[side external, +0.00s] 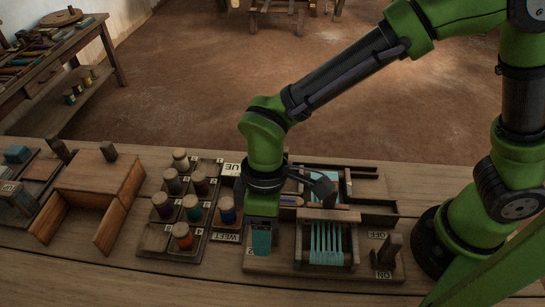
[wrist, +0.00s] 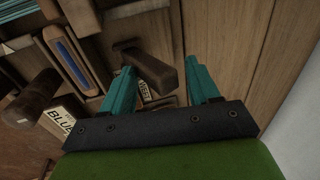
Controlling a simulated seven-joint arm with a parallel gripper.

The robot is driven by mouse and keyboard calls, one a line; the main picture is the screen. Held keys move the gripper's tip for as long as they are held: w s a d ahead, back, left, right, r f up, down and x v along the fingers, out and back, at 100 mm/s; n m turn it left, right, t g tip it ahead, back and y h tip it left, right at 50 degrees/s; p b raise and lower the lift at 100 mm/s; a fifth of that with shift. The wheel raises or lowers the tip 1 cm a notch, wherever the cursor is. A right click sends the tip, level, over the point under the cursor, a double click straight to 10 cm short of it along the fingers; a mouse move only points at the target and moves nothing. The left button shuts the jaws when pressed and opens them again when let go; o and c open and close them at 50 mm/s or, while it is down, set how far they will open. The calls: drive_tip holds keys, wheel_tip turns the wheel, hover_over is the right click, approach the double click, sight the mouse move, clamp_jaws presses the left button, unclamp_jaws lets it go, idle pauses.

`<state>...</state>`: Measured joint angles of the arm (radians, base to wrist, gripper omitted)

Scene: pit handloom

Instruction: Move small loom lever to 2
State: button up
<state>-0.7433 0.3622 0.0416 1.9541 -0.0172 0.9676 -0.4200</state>
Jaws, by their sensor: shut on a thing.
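The small loom (side external: 325,235) stands on the bench, with pale blue threads across its frame. My gripper (side external: 262,240) points down at the loom's left end, with its teal fingers low by a tag marked 2 (side external: 250,252). In the wrist view, a dark wooden lever handle (wrist: 153,66) lies between my fingers (wrist: 159,66), and my gripper is shut on it. In the side view the gripper hides this handle. The lever's exact setting cannot be told.
Another lever (side external: 390,250) stands by ON and OFF tags at the loom's right end. A rack of thread spools (side external: 182,237) is close left of my gripper. A wooden box (side external: 100,185) is farther left. BLUE (wrist: 60,121) and WEFT tags lie nearby.

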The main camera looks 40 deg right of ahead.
drive_tip(key=shift+s+a+f, duration=0.2)
drive_tip(key=shift+s+f, duration=0.05)
drive_tip(key=shift+s, duration=0.4)
drive_tip(key=shift+o, duration=0.8)
drive_tip(key=shift+w+r, duration=0.15)
drive_tip(key=shift+r, duration=1.75)
drive_tip(key=shift+w+r, duration=0.15)
drive_tip(key=shift+r, duration=1.35)
drive_tip(key=d+r+m+t, duration=0.4)
drive_tip(key=d+r+m, duration=0.1)
drive_tip(key=d, duration=0.8)
drive_tip(key=d+r+m+t, duration=0.4)
drive_tip(key=d+m, duration=0.4)
drive_tip(key=d, duration=0.6)
drive_tip(key=shift+s+r+t, duration=0.2)
drive_tip(key=shift+r+t, duration=0.1)
drive_tip(key=shift+r, duration=0.3)
